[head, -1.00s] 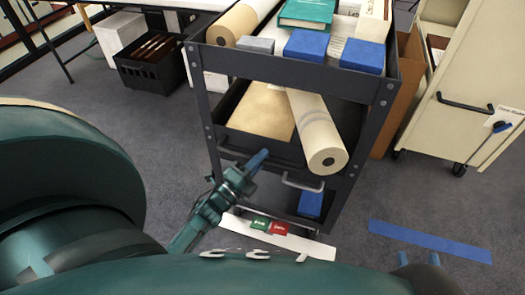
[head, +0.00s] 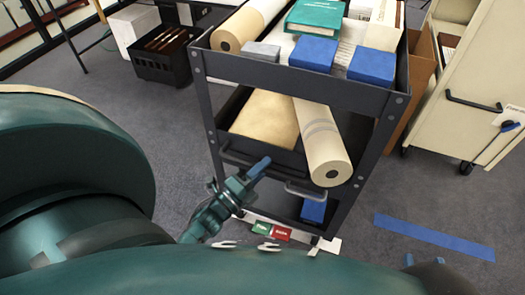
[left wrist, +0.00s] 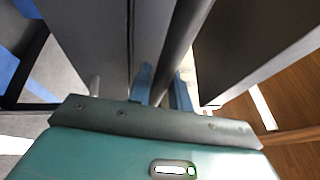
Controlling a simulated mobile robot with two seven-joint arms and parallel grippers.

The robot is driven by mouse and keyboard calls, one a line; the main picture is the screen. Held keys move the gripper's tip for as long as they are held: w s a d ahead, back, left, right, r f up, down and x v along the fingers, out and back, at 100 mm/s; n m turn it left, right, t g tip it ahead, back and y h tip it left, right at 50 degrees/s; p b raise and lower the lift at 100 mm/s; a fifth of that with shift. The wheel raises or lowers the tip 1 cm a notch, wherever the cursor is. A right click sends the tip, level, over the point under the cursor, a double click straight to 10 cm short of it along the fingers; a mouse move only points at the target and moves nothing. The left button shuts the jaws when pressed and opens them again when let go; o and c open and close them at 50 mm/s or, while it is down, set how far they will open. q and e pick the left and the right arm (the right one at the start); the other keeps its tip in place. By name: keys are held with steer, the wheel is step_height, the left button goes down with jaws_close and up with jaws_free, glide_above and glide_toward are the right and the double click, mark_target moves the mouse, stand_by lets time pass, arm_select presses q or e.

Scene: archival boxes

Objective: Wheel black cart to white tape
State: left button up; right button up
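The black cart (head: 290,75) stands upright in front of me in the head view, its near side facing me. My left gripper (head: 262,165) is at the dark handle bar on the cart's near side. In the left wrist view its blue fingers (left wrist: 163,90) lie on either side of a dark bar. White tape (head: 329,245) lies on the floor at the cart's near foot, which overlaps it; my arm and the cart hide part of it. My right gripper (head: 418,262) shows only partly at the bottom right, its opening unclear.
Rolls, blue boxes (head: 313,54) and a green box (head: 315,18) load the cart. Small red (head: 281,233) and green (head: 260,229) pieces lie by the white tape. Blue tape (head: 435,237) crosses the floor at right. A cream cabinet (head: 475,75) stands right; a black crate (head: 163,58) stands back left.

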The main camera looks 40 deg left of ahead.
arm_select(q)
steer(key=o, duration=0.4)
steer(key=shift+c, duration=0.2)
steer(key=v, duration=1.3)
steer(key=shift+p, duration=0.4)
